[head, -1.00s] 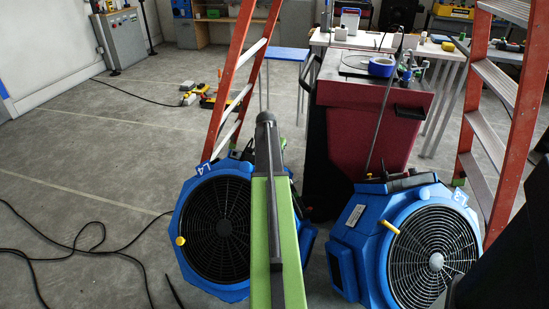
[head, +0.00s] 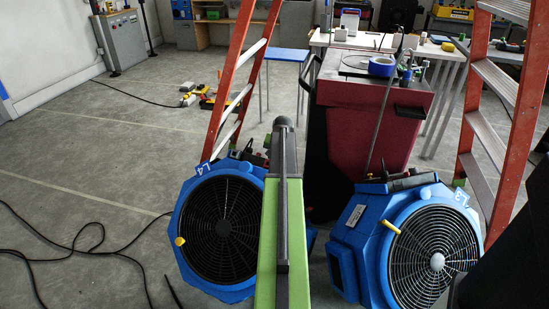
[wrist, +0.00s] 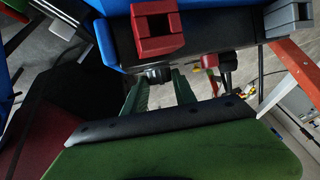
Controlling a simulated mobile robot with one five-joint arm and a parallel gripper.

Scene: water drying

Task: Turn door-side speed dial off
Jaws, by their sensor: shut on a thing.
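Two blue fans stand on the floor in the head view: one labelled L4 (head: 222,222) at left, one (head: 420,250) at right, tilted toward me. In the wrist view, a blue housing edge with a dark panel (wrist: 215,38) fills the top. The green fingers of my gripper (wrist: 158,82) are closed in on both sides of this dial. Another dark knob (wrist: 228,62) sits to its right. In the head view my own arm hides the gripper. The dial's pointer setting cannot be read.
A red ladder leg (head: 236,80) rises behind the left fan, and another ladder (head: 505,110) stands at right. A red and black cart (head: 365,130) stands behind the fans. A black cable (head: 85,250) lies on the floor at left, where there is free room.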

